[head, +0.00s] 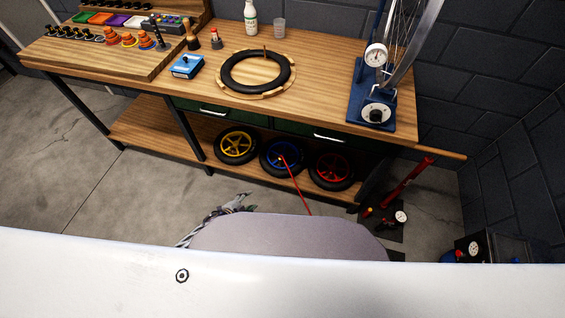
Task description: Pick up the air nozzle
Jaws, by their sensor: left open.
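I cannot make out an air nozzle for certain in the head view. A thin red line like a hose (296,184) runs from the front of the blue-rimmed wheel down behind my body, and what is at its upper end is too small to tell. My left gripper (240,202) is low in front of the bench, open, with nothing seen between its fingers. It is left of the red line and apart from it in the picture. My right gripper is out of view.
The wooden bench (320,108) holds a black tyre (255,86), a blue box (187,66) and a wheel stand (372,108). Yellow, blue and red wheels stand on the lower shelf (150,128). A floor pump (402,190) and a gauged machine (474,248) are at right. Floor at left is clear.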

